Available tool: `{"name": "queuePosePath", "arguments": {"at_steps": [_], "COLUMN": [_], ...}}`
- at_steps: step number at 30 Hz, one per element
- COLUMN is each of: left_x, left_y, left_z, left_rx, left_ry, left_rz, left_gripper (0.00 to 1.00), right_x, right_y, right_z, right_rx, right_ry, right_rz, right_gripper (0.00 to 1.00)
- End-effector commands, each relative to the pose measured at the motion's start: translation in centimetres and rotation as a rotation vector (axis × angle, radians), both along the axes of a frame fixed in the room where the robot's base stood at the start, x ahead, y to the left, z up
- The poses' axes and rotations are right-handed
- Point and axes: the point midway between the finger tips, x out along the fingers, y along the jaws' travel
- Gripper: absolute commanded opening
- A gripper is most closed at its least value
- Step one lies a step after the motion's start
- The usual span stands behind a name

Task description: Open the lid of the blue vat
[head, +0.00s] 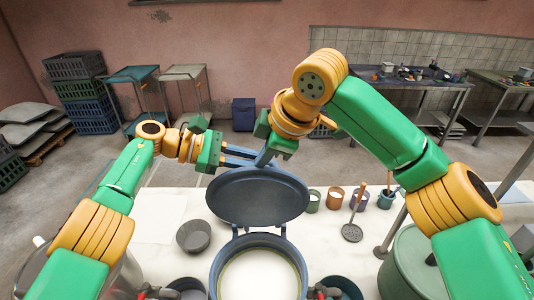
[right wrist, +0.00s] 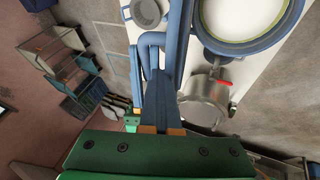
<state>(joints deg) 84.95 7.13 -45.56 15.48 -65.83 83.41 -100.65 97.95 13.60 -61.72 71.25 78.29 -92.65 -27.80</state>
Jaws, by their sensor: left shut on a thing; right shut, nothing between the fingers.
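The blue vat (head: 217,270) stands at the front of the white table, full of white liquid; its rim also shows in the right wrist view (right wrist: 208,35). Its round blue lid (head: 258,197) stands raised on the hinge at the vat's far side, underside facing me. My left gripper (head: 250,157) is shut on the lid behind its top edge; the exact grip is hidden. My right gripper (head: 264,160) is shut and empty, its fingers pointing down beside the left fingers at the lid's top. In the right wrist view its fingers reach close to the blue lid parts.
Several small cups (head: 335,198) and a skimmer (head: 352,232) are to the right. A large green vat (head: 408,262) stands at the right front. A metal pot (right wrist: 205,97) shows in the right wrist view.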

Motion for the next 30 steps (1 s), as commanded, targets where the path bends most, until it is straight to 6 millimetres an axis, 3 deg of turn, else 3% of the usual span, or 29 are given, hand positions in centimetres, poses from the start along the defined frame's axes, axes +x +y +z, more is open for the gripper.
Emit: {"name": "queuePosePath", "arguments": {"at_steps": [1, 21, 22, 23, 30], "left_x": [0.0, 0.0, 0.0, 0.0, 0.0], "left_y": [0.2, 0.2, 0.2, 0.2, 0.2], "left_z": [-0.8, -0.8, -0.8, -0.8, -0.8], "left_rx": [0.015, 0.015, 0.015, 0.015, 0.015], "left_ry": [0.007, 0.007, 0.007, 0.007, 0.007], "left_rz": [0.003, 0.003, 0.003, 0.003, 0.003], "left_gripper": [0.0, 0.0, 0.25, 0.32, 0.32], "right_x": [0.0, 1.5, 1.5, 1.5, 1.5], "right_y": [0.0, -0.1, -0.1, -0.1, -0.1], "right_z": [-0.2, 0.0, 0.0, 0.0, 0.0], "right_rx": [-0.001, -0.001, -0.001, -0.001, -0.001], "right_ry": [0.001, 0.0, 0.0, 0.0, 0.0], "right_rz": [0.0, 0.001, 0.001, 0.001, 0.001], "right_gripper": [0.0, 0.0, 0.0, 0.0, 0.0]}}
